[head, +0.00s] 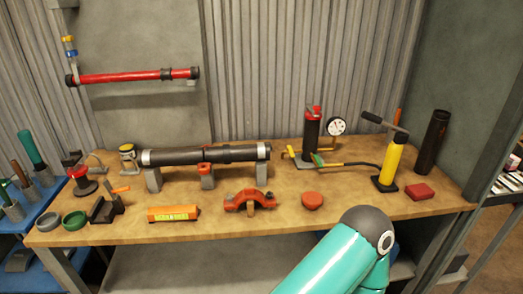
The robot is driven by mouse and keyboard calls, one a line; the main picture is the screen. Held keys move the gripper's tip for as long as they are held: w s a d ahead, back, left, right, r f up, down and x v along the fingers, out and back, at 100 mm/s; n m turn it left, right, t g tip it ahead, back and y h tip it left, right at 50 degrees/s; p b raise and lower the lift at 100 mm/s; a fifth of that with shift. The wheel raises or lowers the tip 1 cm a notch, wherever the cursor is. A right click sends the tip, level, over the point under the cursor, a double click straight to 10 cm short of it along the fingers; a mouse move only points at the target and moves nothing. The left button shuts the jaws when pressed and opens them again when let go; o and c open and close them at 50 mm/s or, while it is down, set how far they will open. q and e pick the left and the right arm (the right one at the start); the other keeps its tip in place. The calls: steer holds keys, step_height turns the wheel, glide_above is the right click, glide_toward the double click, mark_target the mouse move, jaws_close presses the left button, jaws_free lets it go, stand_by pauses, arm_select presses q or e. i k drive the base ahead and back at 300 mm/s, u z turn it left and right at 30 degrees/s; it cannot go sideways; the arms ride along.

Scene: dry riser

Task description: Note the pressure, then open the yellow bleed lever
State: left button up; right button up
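The pressure gauge (336,127) has a round white dial and stands beside a black upright cylinder with a red top (311,132), at the back right of the bench. Its reading is too small to make out. Low at the cylinder's left is a small yellow lever (290,151). A longer yellow bar with a green part (318,160) runs to the right in front of the cylinder. I cannot tell for sure which is the bleed lever. Neither gripper is in view; only a teal link of my arm shows at the bottom right.
On the wooden bench (230,215), a black pipe (205,155) lies on supports. A yellow pump (392,160) stands right of the gauge, near a red block (420,191). A red clamp (250,200) and red cap (312,201) lie in front. A red pipe (130,76) hangs behind.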

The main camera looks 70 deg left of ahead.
mark_target(289, 148)
steer(key=z, duration=0.5)
steer(key=i, duration=0.15)
steer(key=z, duration=3.75)
steer(key=i, duration=0.5)
steer(key=z, duration=5.6)
steer(key=i, duration=0.5)
steer(key=z, duration=0.05)
